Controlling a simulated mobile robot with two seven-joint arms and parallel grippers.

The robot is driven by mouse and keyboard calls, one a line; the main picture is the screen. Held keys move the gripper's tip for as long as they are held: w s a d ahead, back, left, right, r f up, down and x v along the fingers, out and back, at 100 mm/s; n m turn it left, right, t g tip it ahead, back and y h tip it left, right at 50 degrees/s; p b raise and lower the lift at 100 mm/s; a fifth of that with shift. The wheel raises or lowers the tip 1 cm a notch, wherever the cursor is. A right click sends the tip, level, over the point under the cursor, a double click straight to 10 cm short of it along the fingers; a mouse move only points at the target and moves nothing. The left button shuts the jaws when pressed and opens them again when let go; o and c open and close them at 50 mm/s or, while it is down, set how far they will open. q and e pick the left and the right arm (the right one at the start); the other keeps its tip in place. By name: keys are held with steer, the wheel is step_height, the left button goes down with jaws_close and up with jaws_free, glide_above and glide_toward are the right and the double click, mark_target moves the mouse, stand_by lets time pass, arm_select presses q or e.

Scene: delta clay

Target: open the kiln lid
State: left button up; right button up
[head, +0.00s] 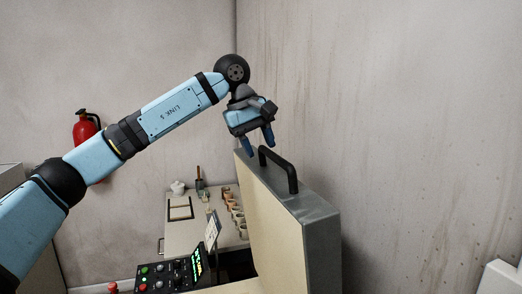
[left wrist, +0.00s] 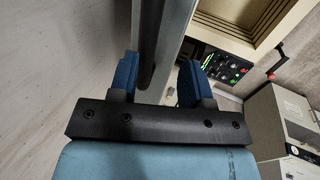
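The kiln lid (head: 275,215) stands raised, close to upright, with its cream inner face to the left and its grey metal edge on top. A black handle (head: 279,168) sits on that edge. My left gripper (head: 259,143) is just above the lid's far top corner, near the far end of the handle. Its two blue fingers are spread apart. In the left wrist view the gripper (left wrist: 157,78) shows a dark bar and the grey lid edge (left wrist: 167,50) running between the fingers; I cannot tell whether they touch. My right gripper is not in view.
A control panel (head: 168,275) with lit buttons and a green display is at the kiln's left. Behind it a table (head: 180,232) holds several small pots. A red fire extinguisher (head: 86,130) hangs on the back wall. Bare wall stands right of the lid.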

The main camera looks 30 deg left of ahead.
arm_select(q)
steer(key=v, duration=1.2)
steer(key=shift+r, duration=0.15)
steer(key=shift+d, duration=0.1)
